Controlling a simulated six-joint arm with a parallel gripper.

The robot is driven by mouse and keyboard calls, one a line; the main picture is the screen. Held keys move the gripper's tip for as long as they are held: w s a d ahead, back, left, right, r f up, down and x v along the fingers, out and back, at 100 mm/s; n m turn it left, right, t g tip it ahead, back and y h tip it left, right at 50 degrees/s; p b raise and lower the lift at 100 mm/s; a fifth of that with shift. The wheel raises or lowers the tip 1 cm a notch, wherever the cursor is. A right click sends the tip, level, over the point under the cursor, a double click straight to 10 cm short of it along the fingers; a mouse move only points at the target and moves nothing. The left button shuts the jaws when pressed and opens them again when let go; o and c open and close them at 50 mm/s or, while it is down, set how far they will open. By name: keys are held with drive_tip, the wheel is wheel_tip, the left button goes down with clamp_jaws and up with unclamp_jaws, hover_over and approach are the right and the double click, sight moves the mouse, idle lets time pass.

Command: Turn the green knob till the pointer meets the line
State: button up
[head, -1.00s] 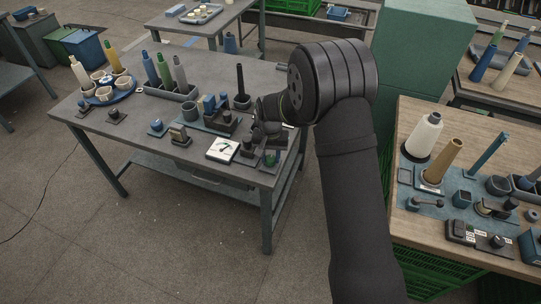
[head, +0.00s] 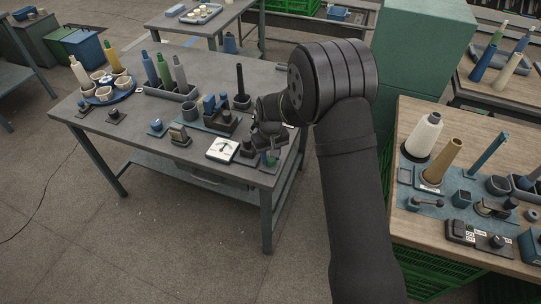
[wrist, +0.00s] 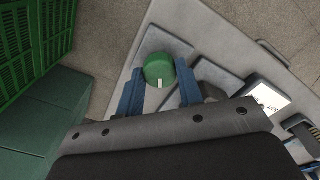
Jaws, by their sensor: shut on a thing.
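The green knob (wrist: 158,68) sits on a dark plate, with a short white mark on its edge toward the bottom of the wrist view. The two blue fingers of my gripper (wrist: 159,88) stand on either side of the knob, shut on it. In the head view my gripper (head: 269,150) is at the right front corner of the grey table, over the knob (head: 268,161). The white dial (head: 222,149) with a green arc and a dark pointer lies left of the knob. The wrist view shows part of the dial (wrist: 270,98); its pointer and line are too small to read.
The grey table (head: 218,72) carries a black upright post (head: 240,82), a rack of cones (head: 170,91) and a blue round tray (head: 108,95). Small blocks stand close to the dial. A wooden table (head: 408,240) with cones stands at right.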

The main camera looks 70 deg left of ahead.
drive_tip(key=shift+a, duration=0.1)
idle(0.4)
drive_tip(key=o, duration=1)
drive_tip(key=shift+c, duration=0.2)
wheel_tip(320, 180, up, 18)
drive_tip(key=shift+f, duration=0.25)
wheel_tip(320, 180, down, 18)
drive_tip(key=shift+r, duration=0.25)
